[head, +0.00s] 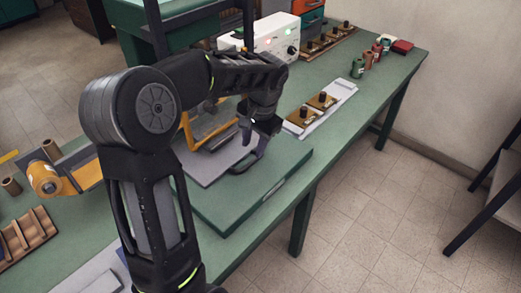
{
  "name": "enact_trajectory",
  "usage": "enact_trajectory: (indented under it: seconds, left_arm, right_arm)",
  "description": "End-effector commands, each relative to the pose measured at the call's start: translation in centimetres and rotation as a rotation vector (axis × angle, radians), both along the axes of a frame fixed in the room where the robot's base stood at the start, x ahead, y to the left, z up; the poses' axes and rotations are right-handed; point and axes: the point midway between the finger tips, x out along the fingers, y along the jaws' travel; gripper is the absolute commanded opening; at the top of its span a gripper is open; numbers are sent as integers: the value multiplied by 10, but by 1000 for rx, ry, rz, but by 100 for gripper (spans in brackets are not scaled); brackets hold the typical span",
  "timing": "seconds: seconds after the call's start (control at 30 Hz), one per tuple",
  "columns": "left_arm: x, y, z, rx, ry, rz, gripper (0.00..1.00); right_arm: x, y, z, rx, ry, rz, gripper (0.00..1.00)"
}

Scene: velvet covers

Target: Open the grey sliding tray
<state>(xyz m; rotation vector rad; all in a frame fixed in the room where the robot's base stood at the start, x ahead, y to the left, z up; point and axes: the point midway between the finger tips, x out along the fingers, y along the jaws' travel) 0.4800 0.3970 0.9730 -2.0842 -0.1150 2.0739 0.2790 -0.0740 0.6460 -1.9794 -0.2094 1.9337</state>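The grey sliding tray (205,166) is a flat grey plate at the middle of the head view, on a green slab (240,211) on the bench. A dark curved handle (243,167) is at its right end. My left gripper (253,143) points down at this handle, very close to it or touching it. The wrist and fingers overlap the handle, so I cannot tell whether the fingers are around it or how far apart they are. My arm hides part of the tray's left side. My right gripper is not in view.
A yellow frame (187,132) stands behind the tray. A white box with lights (268,38) is at the back. A pale tray with brown blocks (338,97) lies to the right, with small spools (358,68) beyond. A wooden rack (25,236) is at left.

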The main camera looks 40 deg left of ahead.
Motion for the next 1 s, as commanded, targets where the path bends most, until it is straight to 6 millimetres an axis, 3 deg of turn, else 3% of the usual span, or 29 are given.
enact_trajectory:
  seconds: [0.47, 1.0]
  left_arm:
    - [0, 1, -5, 0, 2, 0, 36]
    - [0, 15, -73, -1, 2, 0, 36]
  right_arm:
    - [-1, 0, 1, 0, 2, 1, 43]
    - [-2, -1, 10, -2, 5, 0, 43]
